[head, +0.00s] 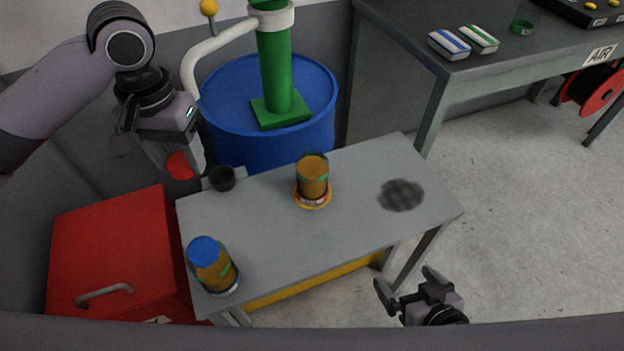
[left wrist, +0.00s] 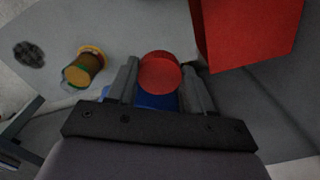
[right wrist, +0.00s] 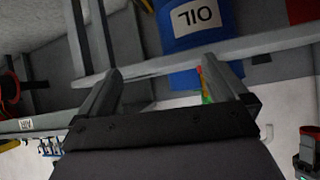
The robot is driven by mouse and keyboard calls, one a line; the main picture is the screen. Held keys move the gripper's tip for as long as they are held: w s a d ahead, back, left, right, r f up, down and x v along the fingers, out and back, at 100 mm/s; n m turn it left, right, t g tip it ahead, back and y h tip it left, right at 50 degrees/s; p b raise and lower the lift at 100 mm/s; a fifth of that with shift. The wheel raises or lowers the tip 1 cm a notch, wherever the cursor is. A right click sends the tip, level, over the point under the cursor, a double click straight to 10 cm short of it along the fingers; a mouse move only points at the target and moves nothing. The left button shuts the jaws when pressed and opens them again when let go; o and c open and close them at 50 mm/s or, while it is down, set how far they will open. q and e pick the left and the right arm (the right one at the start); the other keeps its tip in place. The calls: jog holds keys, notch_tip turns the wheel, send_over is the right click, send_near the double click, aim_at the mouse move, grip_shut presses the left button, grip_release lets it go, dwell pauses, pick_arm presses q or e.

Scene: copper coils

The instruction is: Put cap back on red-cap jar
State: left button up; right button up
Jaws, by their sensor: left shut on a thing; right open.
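The red cap (head: 180,165) is between the fingers of my left gripper (head: 184,160), above the back left corner of the workbench (head: 255,222). The cap (left wrist: 160,72) also shows between the fingertips in the left wrist view. An amber jar (head: 312,178) with a green band and no red cap on it stands upright near the bench's back middle, to the right of the held cap. It also shows in the left wrist view (left wrist: 85,68). My right gripper (head: 412,284) is open and empty, in front of the bench at the right.
A blue-capped jar (head: 211,262) stands at the bench's front left. A small black cup (head: 222,178) is at the back left corner, near my left gripper. A dark mesh patch (head: 401,195) lies at the right. A blue drum (head: 268,140) stands behind; a red box (head: 112,250) stands left.

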aim_at(312, 174)
jog(key=w+a+r+y+b, duration=0.1)
jog(key=w+a, duration=0.1)
jog(key=a, duration=0.1)
jog(key=w+a+r+n+y, duration=0.1)
jog(key=w+a+r, duration=0.1)
jog(key=w, duration=0.1)
jog(key=w+a+r+b, duration=0.1)
jog(key=w+a+r, duration=0.1)
jog(key=w+a, duration=0.1)
jog(key=shift+a+t+y+b, duration=0.3)
jog(key=shift+a+t+y, duration=0.05)
jog(key=shift+t+y, duration=0.05)
pick_arm(q)
jog(key=shift+w+d+f+m+b, duration=0.45)
jog(key=shift+w+d+m, duration=1.45)
jog(key=shift+d+m, duration=1.9)
jog(key=shift+w+d+f+m+b, duration=0.2)
jog(key=shift+w+d+m+b, duration=0.4)
jog(key=shift+w+d+m, duration=3)
jog(key=shift+w+d+f+m+b, duration=0.4)
jog(key=shift+d+m, duration=2.25)
jog(key=shift+m, duration=2.75)
pick_arm(e)
jog(key=w+a+r+n, duration=0.2)
jog(key=w+a+r, duration=0.2)
jog(key=w, duration=0.1)
jog(key=shift+a+r+t+y, duration=0.15)
jog(key=shift+t+y, duration=0.15)
jog(key=shift+t, duration=0.1)
